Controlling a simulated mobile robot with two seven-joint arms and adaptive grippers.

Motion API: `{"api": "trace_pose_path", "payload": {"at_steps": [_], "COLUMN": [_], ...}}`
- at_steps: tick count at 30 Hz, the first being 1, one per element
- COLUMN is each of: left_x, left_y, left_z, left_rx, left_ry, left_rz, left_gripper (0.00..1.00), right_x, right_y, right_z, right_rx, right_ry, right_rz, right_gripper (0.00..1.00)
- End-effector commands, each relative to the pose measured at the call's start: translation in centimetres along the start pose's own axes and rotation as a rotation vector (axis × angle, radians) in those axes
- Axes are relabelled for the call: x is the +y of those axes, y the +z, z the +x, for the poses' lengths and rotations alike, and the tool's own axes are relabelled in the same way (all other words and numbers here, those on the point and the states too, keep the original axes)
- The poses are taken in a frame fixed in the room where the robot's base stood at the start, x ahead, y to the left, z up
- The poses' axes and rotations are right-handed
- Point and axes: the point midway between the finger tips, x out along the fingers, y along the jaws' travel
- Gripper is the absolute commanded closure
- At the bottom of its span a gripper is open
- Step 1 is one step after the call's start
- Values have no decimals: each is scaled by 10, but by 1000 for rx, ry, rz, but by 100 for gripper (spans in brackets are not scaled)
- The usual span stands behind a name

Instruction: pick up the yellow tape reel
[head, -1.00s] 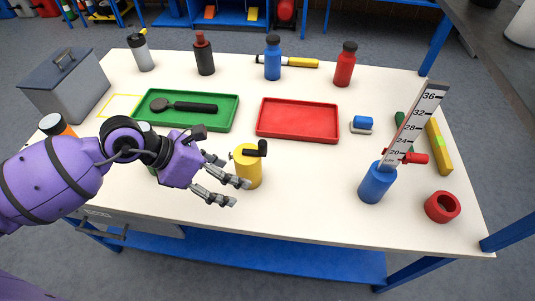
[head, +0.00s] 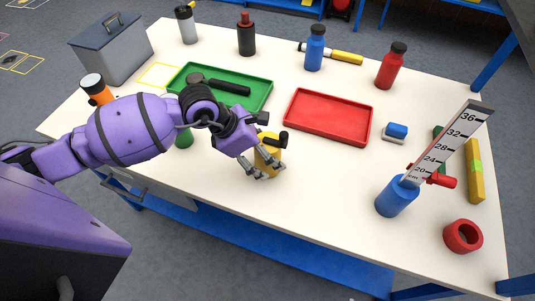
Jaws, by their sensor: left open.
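The yellow tape reel (head: 268,154) appears as an upright yellow cylinder with a black crank-like piece on top, near the front middle of the white table. My left gripper (head: 264,168) is open at the reel. Its grey fingers reach across the reel's left and front sides and hide part of its body. I cannot tell whether the fingers touch it. My right gripper is not in view.
On the table (head: 330,215), a green tray (head: 262,98) with a dark tool lies behind my left gripper. A green object (head: 183,138) stands left of it, partly hidden by my arm. A red tray (head: 328,117) lies to the right. A blue cylinder (head: 396,197) with a ruler stands farther right.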

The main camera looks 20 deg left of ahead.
Motion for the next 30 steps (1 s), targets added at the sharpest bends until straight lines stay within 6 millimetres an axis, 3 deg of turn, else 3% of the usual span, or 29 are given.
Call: {"api": "trace_pose_path", "payload": {"at_steps": [4,11,24,30], "left_x": [0,0,0,0], "left_y": [1,0,0,1], "left_z": [13,15,14,14], "left_rx": [-2,0,0,-2], "left_ry": [1,0,0,1], "left_rz": [1,1,1,1], "left_gripper": [23,23,81,81], "right_x": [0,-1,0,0], "right_y": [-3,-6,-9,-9], "right_z": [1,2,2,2], "right_rx": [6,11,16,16], "right_ry": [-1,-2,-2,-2], "right_rz": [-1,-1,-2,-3], "right_gripper": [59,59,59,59]}}
